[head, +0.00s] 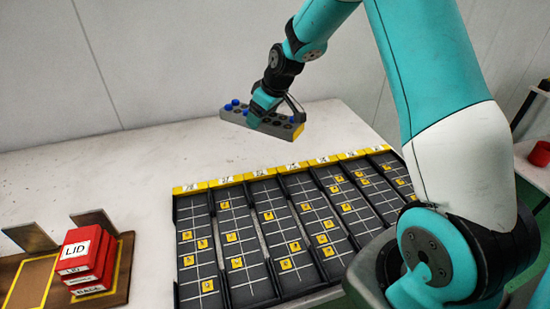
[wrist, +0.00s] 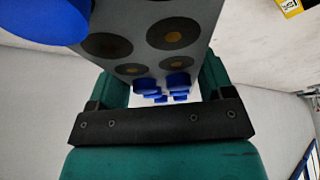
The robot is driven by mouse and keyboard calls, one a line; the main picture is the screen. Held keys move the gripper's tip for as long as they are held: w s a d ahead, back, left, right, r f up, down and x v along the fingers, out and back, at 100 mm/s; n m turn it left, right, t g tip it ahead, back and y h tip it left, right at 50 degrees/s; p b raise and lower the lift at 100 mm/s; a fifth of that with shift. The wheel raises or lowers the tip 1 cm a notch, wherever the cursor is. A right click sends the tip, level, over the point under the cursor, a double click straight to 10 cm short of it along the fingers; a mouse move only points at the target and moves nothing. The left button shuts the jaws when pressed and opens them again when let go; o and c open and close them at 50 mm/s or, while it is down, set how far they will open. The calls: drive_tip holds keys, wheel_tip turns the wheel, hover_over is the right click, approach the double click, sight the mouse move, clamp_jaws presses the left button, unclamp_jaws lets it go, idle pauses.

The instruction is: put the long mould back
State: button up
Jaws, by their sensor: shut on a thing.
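The long mould (head: 262,122) is a grey bar with round dark holes on top, blue pieces at its left end and a yellow patch at its right end. My gripper (head: 262,106) is shut on it near its middle and holds it up over the back of the white table. In the wrist view the mould (wrist: 160,60) fills the top middle between the teal fingers, with several blue pieces on it and orange-yellow discs inside some holes. The mould's underside is hidden.
Several black gridded trays (head: 250,240) with yellow labelled ends and small yellow tags fill the table's front middle. Red boxes (head: 88,255) marked LID stand on a brown wooden board (head: 122,270) at the left. The white table (head: 90,175) is bare behind these. A red round object (head: 540,153) is at the far right.

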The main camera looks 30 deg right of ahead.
drive_tip(key=w+d+r+n+g+y+b, duration=0.1)
drive_tip(key=d+r+n, duration=0.4)
drive_tip(key=d+r, duration=0.2)
drive_tip(key=shift+d+y+b, duration=0.15)
drive_tip(key=shift+y+b, duration=0.15)
drive_tip(key=shift+b, duration=0.1)
wheel_tip(320, 180, down, 19)
drive_tip(key=shift+f+p, duration=0.1)
drive_tip(key=shift+p, duration=0.35)
